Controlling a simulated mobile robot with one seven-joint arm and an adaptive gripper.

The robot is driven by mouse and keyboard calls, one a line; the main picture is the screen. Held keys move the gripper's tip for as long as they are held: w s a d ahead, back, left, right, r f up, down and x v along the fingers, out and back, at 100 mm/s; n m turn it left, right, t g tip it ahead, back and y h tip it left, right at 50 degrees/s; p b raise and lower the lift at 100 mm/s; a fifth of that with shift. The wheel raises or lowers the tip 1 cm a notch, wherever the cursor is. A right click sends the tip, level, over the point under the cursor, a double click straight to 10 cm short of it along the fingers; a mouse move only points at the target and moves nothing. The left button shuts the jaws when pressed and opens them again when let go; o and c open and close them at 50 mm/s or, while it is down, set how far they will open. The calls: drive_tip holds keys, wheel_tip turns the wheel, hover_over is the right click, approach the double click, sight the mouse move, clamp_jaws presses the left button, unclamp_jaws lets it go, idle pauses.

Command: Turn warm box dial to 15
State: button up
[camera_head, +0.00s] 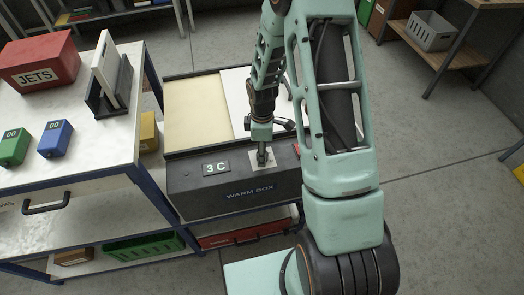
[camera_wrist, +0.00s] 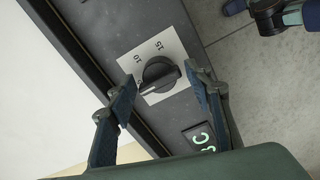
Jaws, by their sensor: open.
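The dark warm box (camera_head: 200,203) has a front panel with its name and a display (camera_head: 215,168) reading "3 C". The display also shows in the wrist view (camera_wrist: 200,138), partly cut by a finger. The black dial (camera_wrist: 160,74) sits on a white plate marked 10 and 15. Its ridge, with a pale line, points to the lower left, away from the 10 and 15 marks. My gripper (camera_wrist: 161,76) is open, with its fingertips on either side of the dial; contact cannot be told. In the head view my gripper (camera_head: 262,148) hides the dial.
A white-topped cart (camera_head: 70,180) stands left of the box, with a red JETS box (camera_head: 40,62), a green block (camera_head: 16,146) and a blue block (camera_head: 55,138). A red drawer (camera_head: 242,236) is below the box. Open floor (camera_head: 440,130) lies to the right.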

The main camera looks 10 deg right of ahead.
drive_tip(key=shift+f, duration=0.2)
drive_tip(key=c, duration=0.9)
